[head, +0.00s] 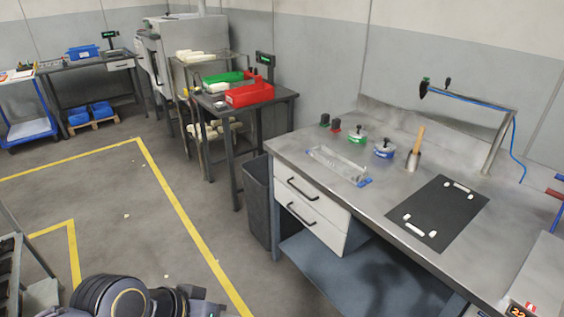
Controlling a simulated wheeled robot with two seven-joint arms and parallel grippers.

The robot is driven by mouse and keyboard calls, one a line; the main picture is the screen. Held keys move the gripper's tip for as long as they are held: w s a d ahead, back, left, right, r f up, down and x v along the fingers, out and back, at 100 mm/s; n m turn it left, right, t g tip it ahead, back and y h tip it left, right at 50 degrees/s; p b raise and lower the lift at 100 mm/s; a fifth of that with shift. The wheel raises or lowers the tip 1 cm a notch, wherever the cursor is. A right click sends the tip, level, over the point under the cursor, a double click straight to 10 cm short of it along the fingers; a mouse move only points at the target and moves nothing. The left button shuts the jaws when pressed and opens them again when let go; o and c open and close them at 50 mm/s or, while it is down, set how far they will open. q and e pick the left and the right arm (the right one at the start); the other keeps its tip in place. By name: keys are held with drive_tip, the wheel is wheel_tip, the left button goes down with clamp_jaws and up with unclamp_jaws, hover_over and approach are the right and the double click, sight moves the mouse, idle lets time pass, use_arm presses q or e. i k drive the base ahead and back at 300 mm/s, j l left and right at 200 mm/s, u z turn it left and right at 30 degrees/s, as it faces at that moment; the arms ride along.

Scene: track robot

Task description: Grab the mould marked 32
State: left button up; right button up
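I cannot make out a mould clearly marked 32 in the head view. A small dark plate with orange digits (517,310) is cut off at the bottom right corner, and its number is too small to read surely. Dark links of my own arm show at the bottom left. The fingers of both my grippers are out of view.
A steel workbench (400,222) stands at right, bearing a black mat (437,212), a clear tray (338,165), green (357,138) and blue (384,150) lidded pieces and a wooden-handled tool (416,145). A grey bin (258,200) stands beside it.

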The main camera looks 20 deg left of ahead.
sight(350, 170)
drive_tip(key=u, duration=0.25)
drive_tip(key=i+u, duration=0.35)
drive_tip(key=i, duration=0.2)
drive_tip(key=i+l+u, duration=0.15)
drive_tip(key=i+u, duration=0.2)
drive_tip(key=i, duration=0.2)
drive_tip(key=i+l+u, duration=0.4)
drive_tip(key=i+j, duration=0.1)
